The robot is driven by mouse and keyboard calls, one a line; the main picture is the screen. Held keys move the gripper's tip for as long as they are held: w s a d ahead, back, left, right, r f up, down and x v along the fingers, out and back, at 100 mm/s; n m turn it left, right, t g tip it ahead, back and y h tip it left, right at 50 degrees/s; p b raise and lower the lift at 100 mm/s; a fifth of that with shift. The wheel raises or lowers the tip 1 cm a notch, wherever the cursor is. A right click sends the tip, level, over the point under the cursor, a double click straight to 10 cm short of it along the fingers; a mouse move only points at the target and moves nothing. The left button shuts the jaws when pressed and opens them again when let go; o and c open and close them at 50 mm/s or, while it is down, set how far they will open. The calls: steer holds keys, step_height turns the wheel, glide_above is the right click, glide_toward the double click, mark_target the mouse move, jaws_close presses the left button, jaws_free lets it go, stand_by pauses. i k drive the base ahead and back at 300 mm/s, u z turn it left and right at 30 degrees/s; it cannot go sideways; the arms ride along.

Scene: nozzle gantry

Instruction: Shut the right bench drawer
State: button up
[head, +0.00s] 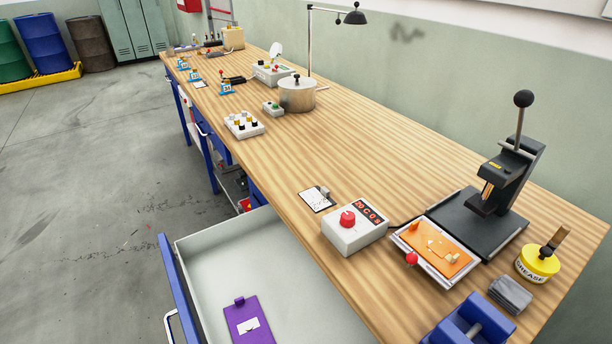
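The right bench drawer (222,240) stands pulled out from under the wooden bench (285,185), at the bottom of the head view. Its inside is pale grey and its front panel (176,290) is blue with a light handle (170,327). A purple clipboard-like item (244,322) lies in it. The drawer's near end is cut off by the bottom edge of the picture. My gripper does not show in this view.
On the bench are a control box with a red knob (347,219), a black press (503,180), an orange tray (435,248), a grease tin (540,261) and a blue vise (470,322). The concrete floor (85,200) left of the drawer is clear.

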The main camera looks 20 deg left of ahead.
mark_target(251, 254)
steer(key=k, duration=0.5)
steer(key=u, duration=2.65)
steer(key=k, duration=0.6)
steer(key=z, duration=0.8)
steer(key=i, duration=0.45)
steer(key=u, duration=0.05)
